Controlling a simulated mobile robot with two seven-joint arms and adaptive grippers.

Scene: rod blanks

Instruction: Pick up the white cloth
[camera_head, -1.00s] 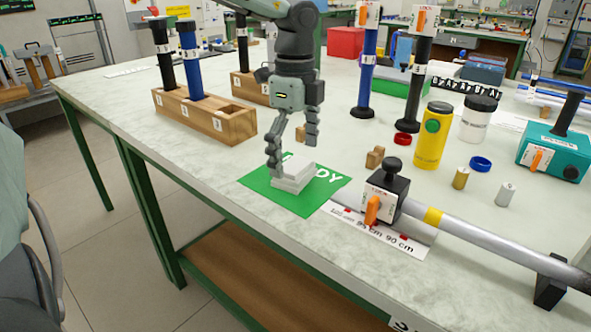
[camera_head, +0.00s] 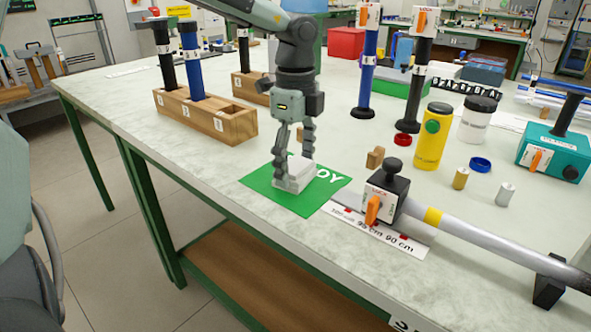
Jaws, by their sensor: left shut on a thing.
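The white cloth (camera_head: 299,172) is a small folded block on the green mat (camera_head: 312,202), which bears white lettering partly hidden by the cloth and gripper. My left gripper (camera_head: 293,178) comes down from above with its fingers on either side of the cloth and is shut on it. The cloth is still at mat level; I cannot tell whether it is lifted at all. My right gripper is not in view.
Right of the mat, a grey rod lies in a black clamp (camera_head: 386,195) with an orange lever. A yellow bottle (camera_head: 432,138) and a white jar (camera_head: 478,120) stand beyond. A wooden block (camera_head: 205,118) holds upright rods at left. The table's front-left area is clear.

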